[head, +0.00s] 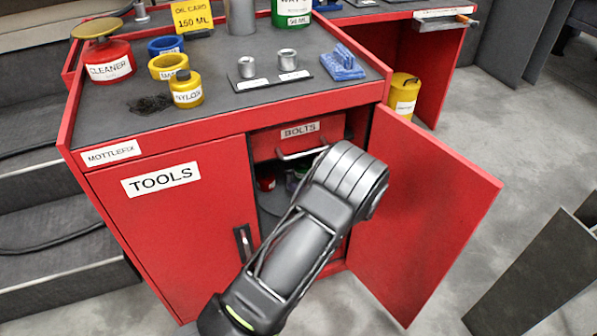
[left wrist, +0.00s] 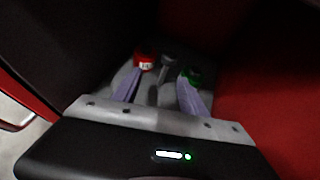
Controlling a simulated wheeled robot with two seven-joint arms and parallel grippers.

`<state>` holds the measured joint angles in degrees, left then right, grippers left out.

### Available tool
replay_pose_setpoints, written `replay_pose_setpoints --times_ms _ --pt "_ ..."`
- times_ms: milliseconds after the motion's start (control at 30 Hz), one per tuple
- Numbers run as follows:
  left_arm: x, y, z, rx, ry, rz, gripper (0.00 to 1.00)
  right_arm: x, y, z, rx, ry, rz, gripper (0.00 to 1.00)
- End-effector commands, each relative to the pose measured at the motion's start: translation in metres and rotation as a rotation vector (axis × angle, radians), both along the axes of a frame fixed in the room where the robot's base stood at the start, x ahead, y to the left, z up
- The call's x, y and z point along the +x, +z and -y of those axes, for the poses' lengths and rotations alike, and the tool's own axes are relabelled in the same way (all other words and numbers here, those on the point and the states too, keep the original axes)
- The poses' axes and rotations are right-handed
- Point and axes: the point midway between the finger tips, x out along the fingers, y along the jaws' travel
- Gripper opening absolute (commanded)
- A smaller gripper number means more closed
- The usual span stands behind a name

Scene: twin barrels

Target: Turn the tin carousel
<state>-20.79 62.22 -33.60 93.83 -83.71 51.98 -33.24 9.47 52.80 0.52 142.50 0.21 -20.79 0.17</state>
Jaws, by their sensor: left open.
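The tin carousel is a grey round plate (head: 271,201) low inside the open right half of the red cabinet, partly hidden by my left arm. A red tin (head: 267,184) stands on it. In the left wrist view, the grey plate carries a red tin (left wrist: 145,61), a green tin (left wrist: 191,76) and a grey post or knob between them (left wrist: 169,66). My left gripper (left wrist: 160,77) is open, with its two purple-grey fingers apart and pointing at the tins. I cannot tell whether a finger touches one. In the head view my arm hides most of the fingers. My right gripper is not in view.
The right door (head: 425,215) stands wide open beside my arm. The TOOLS door (head: 175,225) is shut. The BOLTS drawer (head: 296,140) and its handle sit just above the opening. The cabinet top (head: 225,105) holds a cleaner tin (head: 108,62), tape rolls and sockets.

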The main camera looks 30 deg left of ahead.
Motion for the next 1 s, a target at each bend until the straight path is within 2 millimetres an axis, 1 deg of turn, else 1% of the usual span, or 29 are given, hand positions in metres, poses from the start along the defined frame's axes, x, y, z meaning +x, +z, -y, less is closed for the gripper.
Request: replay_pose_setpoints --times_ms 33,133,400,533,667,900,1000 --pt "0.008 0.007 -0.002 0.042 -0.015 0.005 0.5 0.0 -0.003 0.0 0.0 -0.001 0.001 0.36" --pt "0.014 0.016 -0.005 0.074 -0.027 0.007 0.5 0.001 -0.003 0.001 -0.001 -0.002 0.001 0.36" --pt "0.014 0.015 -0.005 0.071 -0.025 0.007 0.5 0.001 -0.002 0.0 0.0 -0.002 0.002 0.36" --pt "0.015 0.012 -0.01 0.071 -0.024 0.006 0.5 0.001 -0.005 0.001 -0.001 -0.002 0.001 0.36" --pt "0.019 0.005 -0.023 0.071 -0.023 0.007 0.5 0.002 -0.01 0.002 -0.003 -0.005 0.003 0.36" --pt "0.03 -0.01 -0.056 0.069 -0.023 0.007 0.5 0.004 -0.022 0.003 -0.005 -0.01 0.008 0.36" --pt "0.034 -0.013 -0.066 0.069 -0.024 0.008 0.5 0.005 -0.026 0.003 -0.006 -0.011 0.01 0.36"
